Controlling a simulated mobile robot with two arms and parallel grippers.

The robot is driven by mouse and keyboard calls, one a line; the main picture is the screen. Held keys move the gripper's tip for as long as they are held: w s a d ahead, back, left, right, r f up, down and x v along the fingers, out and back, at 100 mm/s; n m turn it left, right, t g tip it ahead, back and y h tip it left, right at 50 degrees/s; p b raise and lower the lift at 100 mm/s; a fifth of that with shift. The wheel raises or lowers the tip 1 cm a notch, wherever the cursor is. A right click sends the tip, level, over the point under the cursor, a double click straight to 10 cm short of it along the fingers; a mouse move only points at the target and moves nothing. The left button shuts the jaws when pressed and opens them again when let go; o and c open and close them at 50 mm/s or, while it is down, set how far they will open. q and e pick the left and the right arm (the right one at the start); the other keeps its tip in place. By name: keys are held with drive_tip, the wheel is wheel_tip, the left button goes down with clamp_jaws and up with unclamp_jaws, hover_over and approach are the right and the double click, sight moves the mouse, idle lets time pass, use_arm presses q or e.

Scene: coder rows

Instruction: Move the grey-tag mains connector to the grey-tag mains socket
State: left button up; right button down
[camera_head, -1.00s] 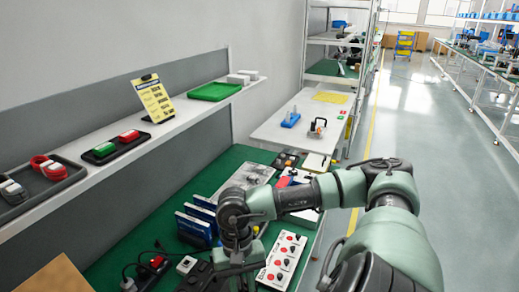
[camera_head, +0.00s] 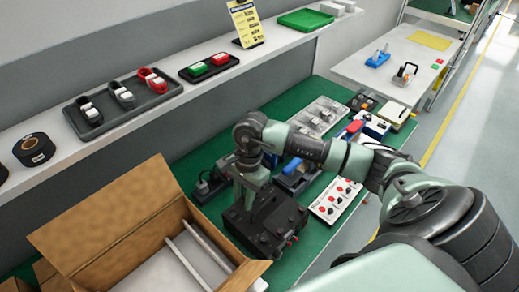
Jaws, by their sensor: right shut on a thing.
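My right gripper (camera_head: 250,200) points down over the green bench, at the left part of a black box (camera_head: 268,230) with red parts on its right end. It is shut on what seems to be the mains connector, mostly hidden by the fingers and too dark to make out. Its grey tag cannot be seen. A dark power strip (camera_head: 208,187) lies just left of the gripper, partly hidden by the arm. I cannot make out the grey-tag mains socket. My left gripper is not in view.
An open cardboard box (camera_head: 105,235) stands close on the left. A white panel with red knobs (camera_head: 337,199) and blue-handled things (camera_head: 298,176) lie right of the gripper. The shelf behind holds a dark tray (camera_head: 142,112) and a green tray (camera_head: 306,20).

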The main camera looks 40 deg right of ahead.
drive_tip(key=shift+m, duration=0.8)
drive_tip(key=w+a+f+b, duration=0.2)
drive_tip(key=w+f+b, duration=0.1)
drive_tip(key=shift+f, duration=0.3)
drive_tip(key=shift+f+b, duration=0.7)
drive_tip(key=shift+b, duration=0.05)
drive_tip(key=shift+b, duration=0.55)
drive_tip(key=shift+f, duration=0.1)
drive_tip(key=shift+f+b, duration=0.3)
drive_tip(key=shift+b, duration=0.4)
